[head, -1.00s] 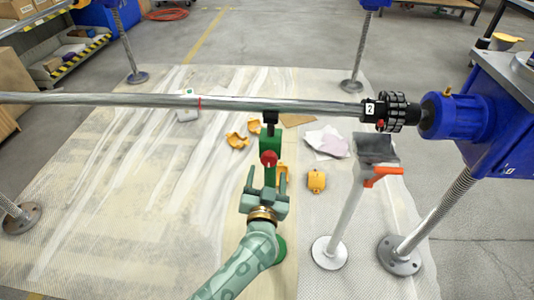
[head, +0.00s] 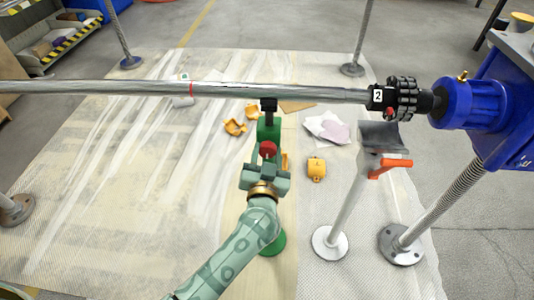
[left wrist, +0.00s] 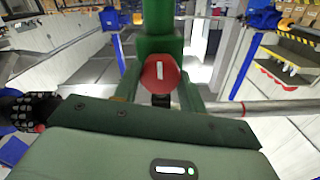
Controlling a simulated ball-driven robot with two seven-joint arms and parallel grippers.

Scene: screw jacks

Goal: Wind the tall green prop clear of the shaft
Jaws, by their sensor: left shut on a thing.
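The green prop (head: 269,131) stands upright on a round green foot (head: 273,244) under the long grey shaft (head: 310,93). Its black head (head: 268,104) is at the shaft's lower edge; I cannot tell whether they touch. A red knob (head: 267,149) is on the prop's front. My left gripper (head: 265,158) is shut on this knob. In the left wrist view the red knob (left wrist: 160,75), with a white mark, sits between the fingers, the green post (left wrist: 159,25) behind it. My right gripper is out of view.
A grey prop (head: 349,195) with an orange handle (head: 390,168) stands to the right. A black coupling marked 2 (head: 404,98) joins the shaft to a blue motor (head: 470,103). Yellow parts (head: 316,169) and papers (head: 327,128) lie on the floor sheet.

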